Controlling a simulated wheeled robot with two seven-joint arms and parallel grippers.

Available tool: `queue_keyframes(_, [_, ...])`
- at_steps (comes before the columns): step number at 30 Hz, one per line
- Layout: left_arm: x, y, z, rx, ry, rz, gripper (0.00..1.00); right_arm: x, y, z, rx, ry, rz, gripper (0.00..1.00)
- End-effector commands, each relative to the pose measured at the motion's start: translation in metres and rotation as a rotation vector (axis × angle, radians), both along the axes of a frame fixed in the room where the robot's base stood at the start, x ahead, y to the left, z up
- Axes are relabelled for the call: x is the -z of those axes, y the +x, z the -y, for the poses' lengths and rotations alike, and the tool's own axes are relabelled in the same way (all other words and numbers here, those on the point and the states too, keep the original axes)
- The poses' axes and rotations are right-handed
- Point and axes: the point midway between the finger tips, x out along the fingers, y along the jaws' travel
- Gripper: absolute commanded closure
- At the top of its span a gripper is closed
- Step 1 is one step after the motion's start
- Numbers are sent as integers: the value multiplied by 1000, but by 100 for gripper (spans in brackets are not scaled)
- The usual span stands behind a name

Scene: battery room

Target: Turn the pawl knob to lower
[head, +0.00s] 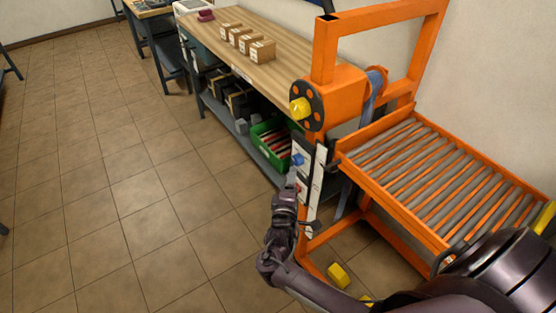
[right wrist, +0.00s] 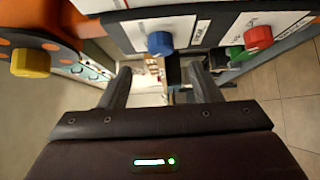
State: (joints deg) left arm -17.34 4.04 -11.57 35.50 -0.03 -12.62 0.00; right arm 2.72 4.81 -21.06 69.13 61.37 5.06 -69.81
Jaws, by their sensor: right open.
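An orange lift frame (head: 324,60) with a roller bed stands at the right in the head view. A white labelled panel on its post carries a blue knob (head: 297,160), also in the right wrist view (right wrist: 160,43), and a red knob (right wrist: 258,38). The label text is too small to read, so I cannot tell which is the pawl knob. A yellow knob (head: 300,109) sits on a dark disc above, also at the wrist view's left (right wrist: 30,62). My right gripper (head: 291,178) is open and empty, just below the blue knob; its fingers (right wrist: 160,72) are apart. My left gripper is out of view.
The roller bed (head: 440,178) extends right of the post. A wooden workbench (head: 250,55) with several small boxes stands behind, with a green crate (head: 262,143) on its lower shelf. Yellow blocks (head: 339,274) show low near the frame. Tiled floor at left is clear.

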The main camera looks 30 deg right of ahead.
Motion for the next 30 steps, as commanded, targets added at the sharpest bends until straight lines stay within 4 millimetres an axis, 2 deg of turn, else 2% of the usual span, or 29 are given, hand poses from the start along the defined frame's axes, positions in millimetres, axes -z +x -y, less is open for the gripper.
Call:
queue_keyframes(6, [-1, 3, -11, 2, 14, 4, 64, 0, 25, 22, 2, -3, 0, 43])
queue_keyframes(13, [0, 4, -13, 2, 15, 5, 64, 1, 49, 43, 1, -1, -1, 43])
queue_keyframes(25, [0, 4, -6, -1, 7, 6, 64, 1, 56, 49, 0, 2, -2, 43])
queue_keyframes(30, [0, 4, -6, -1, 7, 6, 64, 2, 56, 49, 0, 2, -2, 65])
